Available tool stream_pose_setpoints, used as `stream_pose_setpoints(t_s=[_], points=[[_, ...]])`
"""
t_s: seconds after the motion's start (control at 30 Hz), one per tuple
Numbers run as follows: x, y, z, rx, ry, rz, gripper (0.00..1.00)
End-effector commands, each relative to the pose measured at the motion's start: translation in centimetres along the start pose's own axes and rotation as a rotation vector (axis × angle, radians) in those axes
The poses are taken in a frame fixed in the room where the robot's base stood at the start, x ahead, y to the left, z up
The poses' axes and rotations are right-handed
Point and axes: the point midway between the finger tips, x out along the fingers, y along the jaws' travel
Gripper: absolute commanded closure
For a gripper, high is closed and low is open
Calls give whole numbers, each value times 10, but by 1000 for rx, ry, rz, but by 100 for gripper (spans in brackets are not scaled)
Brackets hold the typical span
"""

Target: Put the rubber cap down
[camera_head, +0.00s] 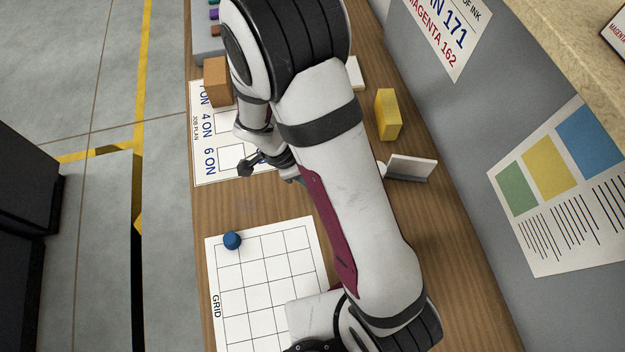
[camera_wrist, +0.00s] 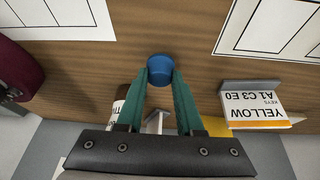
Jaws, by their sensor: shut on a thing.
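The rubber cap (camera_wrist: 160,68) is a small blue cup-like piece in the wrist view. It sits between the tips of the two green fingers of my gripper (camera_wrist: 160,78), which is shut on it. Bare wood shows around the cap; I cannot tell whether it touches the table. In the head view my gripper (camera_head: 252,164) is beside the printed job sheet (camera_head: 199,168), partly covered by my arm, and the held cap cannot be made out clearly there.
A grid sheet (camera_head: 265,285) carries a blue round piece (camera_head: 232,240). An orange-brown block (camera_head: 216,82), a yellow block (camera_head: 388,115) and a white card stand (camera_head: 410,168) stand on the table. A yellow-keys card (camera_wrist: 255,108) shows in the wrist view. Bare wood separates the two sheets.

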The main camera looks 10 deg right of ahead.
Motion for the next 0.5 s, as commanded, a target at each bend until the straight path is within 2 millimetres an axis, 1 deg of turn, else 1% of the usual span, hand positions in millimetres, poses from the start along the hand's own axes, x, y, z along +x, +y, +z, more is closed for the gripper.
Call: stream_pose_setpoints(t_s=[0.03,0.1,0.2,0.33,0.43,0.5], points=[[-13,-1,-5,3,-3,-6,100],[-32,0,-12,4,-4,-5,100],[-54,0,-22,3,-3,-5,100],[-71,2,-29,1,-1,-1,100],[-75,1,-30,-8,-1,-3,100],[-78,-6,-28,-49,0,-21,100]])
